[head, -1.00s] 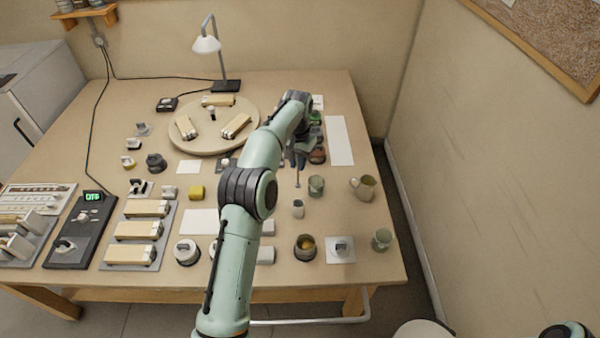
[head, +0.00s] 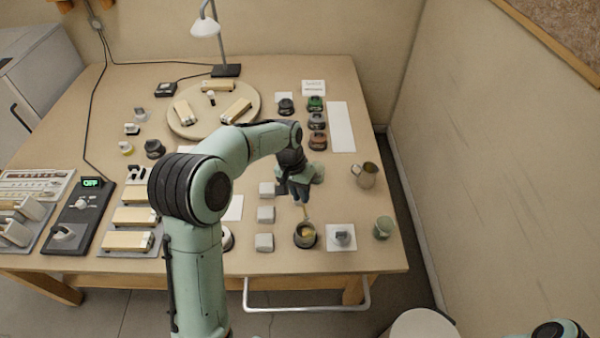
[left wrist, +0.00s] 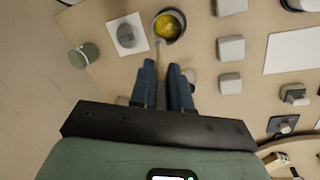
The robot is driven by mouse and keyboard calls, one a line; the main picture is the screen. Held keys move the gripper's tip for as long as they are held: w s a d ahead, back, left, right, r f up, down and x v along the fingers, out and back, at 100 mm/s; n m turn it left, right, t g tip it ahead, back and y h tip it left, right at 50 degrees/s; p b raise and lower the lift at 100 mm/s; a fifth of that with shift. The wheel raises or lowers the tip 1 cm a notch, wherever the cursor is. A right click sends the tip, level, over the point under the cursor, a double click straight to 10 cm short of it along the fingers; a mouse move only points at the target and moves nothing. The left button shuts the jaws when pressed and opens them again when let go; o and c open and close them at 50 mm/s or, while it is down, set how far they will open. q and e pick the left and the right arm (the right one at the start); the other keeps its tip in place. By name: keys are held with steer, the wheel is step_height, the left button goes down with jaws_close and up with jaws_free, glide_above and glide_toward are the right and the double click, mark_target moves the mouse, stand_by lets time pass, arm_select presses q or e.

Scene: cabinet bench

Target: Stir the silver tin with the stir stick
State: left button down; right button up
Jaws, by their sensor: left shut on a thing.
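A round grey metal tin (head: 306,235) with yellow contents stands near the front of the bench; its grey rim shows in the left wrist view (left wrist: 168,39). It looks dark in the head view, and I cannot tell for sure that it is the silver one. My left gripper (head: 302,200) is above and just behind this tin, pointing down. It is shut on the thin stir stick (left wrist: 157,52), which reaches to the tin's opening. I cannot tell whether its tip touches the yellow contents. My right gripper is out of view.
A metal jug (head: 364,175) is behind on the right. The bench's front edge (head: 330,270) is close.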

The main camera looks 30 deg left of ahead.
arm_select(q)
step_height(320, 180, down, 12)
steer(key=b, duration=0.5)
steer(key=shift+s+d+r, duration=0.2)
steer(key=shift+s+r, duration=0.05)
steer(key=shift+s, duration=0.05)
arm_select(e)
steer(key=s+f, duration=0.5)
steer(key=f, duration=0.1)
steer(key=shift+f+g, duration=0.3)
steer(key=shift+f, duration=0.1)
arm_select(q)
steer(key=shift+w+a, duration=0.1)
steer(key=shift+w, duration=0.05)
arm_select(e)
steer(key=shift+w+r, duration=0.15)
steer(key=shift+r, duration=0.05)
